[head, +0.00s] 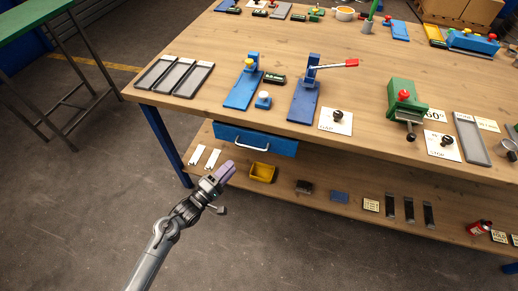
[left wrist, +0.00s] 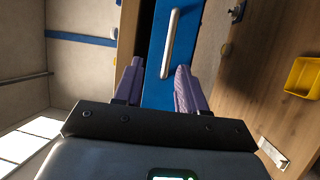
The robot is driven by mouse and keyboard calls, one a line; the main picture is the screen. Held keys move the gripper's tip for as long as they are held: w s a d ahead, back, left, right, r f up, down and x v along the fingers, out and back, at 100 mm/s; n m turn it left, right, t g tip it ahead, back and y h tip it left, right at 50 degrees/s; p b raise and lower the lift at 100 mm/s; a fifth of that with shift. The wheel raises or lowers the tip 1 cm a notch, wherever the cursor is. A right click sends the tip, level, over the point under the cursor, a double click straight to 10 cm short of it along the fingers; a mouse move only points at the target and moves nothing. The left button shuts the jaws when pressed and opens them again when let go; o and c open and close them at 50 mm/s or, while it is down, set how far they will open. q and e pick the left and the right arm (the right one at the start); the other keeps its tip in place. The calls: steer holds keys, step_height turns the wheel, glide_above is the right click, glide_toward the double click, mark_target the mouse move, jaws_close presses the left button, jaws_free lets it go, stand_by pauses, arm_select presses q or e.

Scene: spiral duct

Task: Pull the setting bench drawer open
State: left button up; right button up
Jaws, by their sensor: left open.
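The blue drawer (head: 283,146) hangs under the front edge of the wooden bench top and looks shut. Its pale bar handle (head: 252,143) is on the front face. My left gripper (head: 227,171) is in front of and below the drawer, apart from the handle. In the left wrist view the open purple fingers (left wrist: 160,66) point at the blue drawer front (left wrist: 156,92). The handle (left wrist: 170,45) lies ahead, between the lines of the two fingers, with nothing held. My right gripper is in neither view.
The bench top (head: 215,112) carries blue fixtures, grey trays and a green clamp (head: 405,97). Below the drawer, a lower shelf (head: 285,186) holds a yellow bin (head: 262,173) and small parts. A blue bench leg (head: 166,144) stands left of the drawer. The floor in front is clear.

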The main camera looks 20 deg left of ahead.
arm_select(q)
steer(key=f+b+x, duration=0.1)
steer(key=b+x, duration=0.6)
steer(key=x, duration=0.3)
steer(key=shift+w+a+f, duration=0.2)
steer(key=shift+w+f, duration=0.2)
steer(key=shift+w, duration=0.15)
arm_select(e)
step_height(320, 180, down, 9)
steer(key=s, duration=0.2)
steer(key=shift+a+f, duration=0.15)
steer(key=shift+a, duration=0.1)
arm_select(q)
steer(key=shift+c, duration=0.3)
jaws_close()
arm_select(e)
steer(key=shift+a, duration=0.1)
